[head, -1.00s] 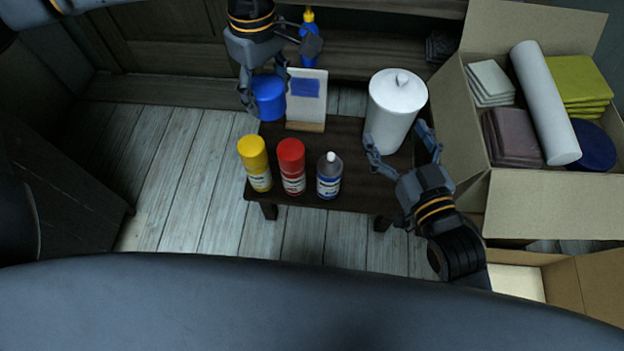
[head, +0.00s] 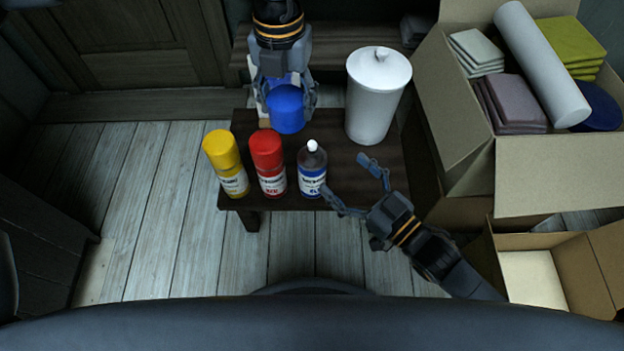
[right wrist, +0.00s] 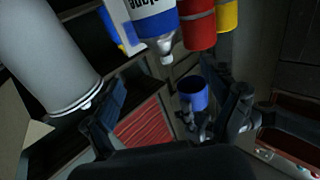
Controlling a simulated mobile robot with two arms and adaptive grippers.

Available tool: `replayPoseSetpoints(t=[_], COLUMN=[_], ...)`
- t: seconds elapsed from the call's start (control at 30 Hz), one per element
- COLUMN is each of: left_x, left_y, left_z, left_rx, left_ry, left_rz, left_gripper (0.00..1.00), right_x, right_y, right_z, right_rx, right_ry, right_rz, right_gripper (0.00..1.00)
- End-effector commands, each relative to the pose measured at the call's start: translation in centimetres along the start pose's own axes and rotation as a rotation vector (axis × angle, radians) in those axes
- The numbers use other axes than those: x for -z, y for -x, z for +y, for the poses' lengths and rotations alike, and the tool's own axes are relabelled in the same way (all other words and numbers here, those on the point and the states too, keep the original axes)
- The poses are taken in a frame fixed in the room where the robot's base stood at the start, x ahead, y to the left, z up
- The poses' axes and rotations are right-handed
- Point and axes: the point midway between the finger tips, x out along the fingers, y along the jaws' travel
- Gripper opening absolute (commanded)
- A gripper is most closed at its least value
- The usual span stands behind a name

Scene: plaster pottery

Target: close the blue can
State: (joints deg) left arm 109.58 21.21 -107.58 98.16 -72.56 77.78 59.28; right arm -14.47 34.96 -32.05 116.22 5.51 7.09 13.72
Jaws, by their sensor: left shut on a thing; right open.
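The blue can (head: 312,172) stands upright at the table's front. Its label is blue and white, and its white nozzle is bare. My left gripper (head: 287,111) is shut on a blue cap (head: 287,107), held behind and left of the can, apart from it. The cap also shows in the right wrist view (right wrist: 193,92), apparently with its open end visible. My right gripper (head: 350,182) is open and empty, with one finger close to the can's right side; I cannot tell if they touch.
Capped red (head: 268,163) and yellow (head: 226,165) cans stand left of the blue can. A white lidded canister (head: 376,100) stands behind right. A card with a blue swatch (right wrist: 112,27) is mostly behind my left gripper. A full cardboard box (head: 455,140) is at right.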

Motion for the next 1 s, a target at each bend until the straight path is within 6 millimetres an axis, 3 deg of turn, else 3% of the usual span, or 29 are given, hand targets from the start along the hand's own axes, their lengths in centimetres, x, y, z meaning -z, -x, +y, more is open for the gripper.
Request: replayPoseSetpoints(t=[0.03, 0.2, 0.5, 0.7, 1.0], left_x=[-0.2, -0.6, -1.1, -1.2, -1.2], left_y=[-1.0, -2.5, -4.1, -4.3, -4.2], left_z=[-0.5, -1.9, -3.6, -4.0, -4.0], left_rx=[-0.002, -0.003, -0.002, 0.0, 0.0], left_ry=[0.093, 0.435, 0.894, 1.004, 1.011], left_rz=[-0.004, -0.006, -0.009, -0.009, -0.009], left_gripper=[0.4, 0.4, 0.4, 0.4, 0.4], right_x=[-1.7, -5.0, -9.0, -9.7, -9.6], right_y=[0.2, 1.1, 2.6, 3.0, 3.0], right_z=[0.1, 0.2, 0.6, 0.7, 0.7], right_rx=[0.015, 0.061, 0.116, 0.128, 0.128], right_ry=[0.003, -0.001, -0.006, -0.011, -0.011], right_rz=[-0.003, -0.006, -0.014, -0.016, -0.016], right_gripper=[0.86, 0.86, 0.86, 0.86, 0.86])
